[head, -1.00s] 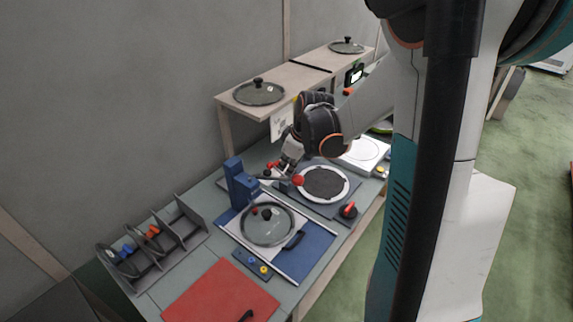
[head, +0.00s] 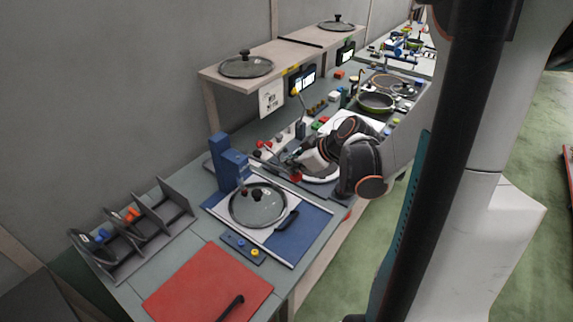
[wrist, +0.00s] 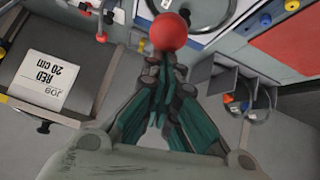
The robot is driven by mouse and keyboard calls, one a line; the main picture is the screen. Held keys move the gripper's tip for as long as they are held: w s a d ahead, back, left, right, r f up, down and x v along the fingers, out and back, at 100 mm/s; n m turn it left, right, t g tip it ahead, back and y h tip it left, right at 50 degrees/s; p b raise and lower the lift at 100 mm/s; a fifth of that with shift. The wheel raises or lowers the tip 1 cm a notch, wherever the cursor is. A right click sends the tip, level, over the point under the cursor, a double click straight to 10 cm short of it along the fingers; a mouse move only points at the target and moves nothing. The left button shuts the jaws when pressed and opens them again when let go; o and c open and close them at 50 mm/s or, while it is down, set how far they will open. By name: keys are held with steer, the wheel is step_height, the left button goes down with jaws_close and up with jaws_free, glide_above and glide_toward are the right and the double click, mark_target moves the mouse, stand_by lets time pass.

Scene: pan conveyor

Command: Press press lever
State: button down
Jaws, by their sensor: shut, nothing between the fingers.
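The press lever ends in a red ball knob (head: 296,178), beside the round plate station and right of the blue upright press block (head: 222,165). In the wrist view the red ball (wrist: 169,31) is large, just beyond my fingertips. My gripper (wrist: 160,70) is shut with nothing between its fingers. I cannot tell whether the fingertips touch the ball. The lever's rod is mostly hidden.
A glass lid (head: 258,207) lies on the blue and white board in front of the press. A red mat (head: 205,292) and a grey rack (head: 135,232) are on the left. A wooden shelf (head: 290,66) with lids stands behind. A pan (head: 376,102) sits farther back.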

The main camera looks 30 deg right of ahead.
step_height(320, 180, down, 10)
steer(key=s+t+b, duration=0.1)
steer(key=b, duration=0.8)
steer(key=shift+s+d, duration=0.15)
steer(key=shift+s, duration=0.05)
steer(key=shift+f, duration=0.15)
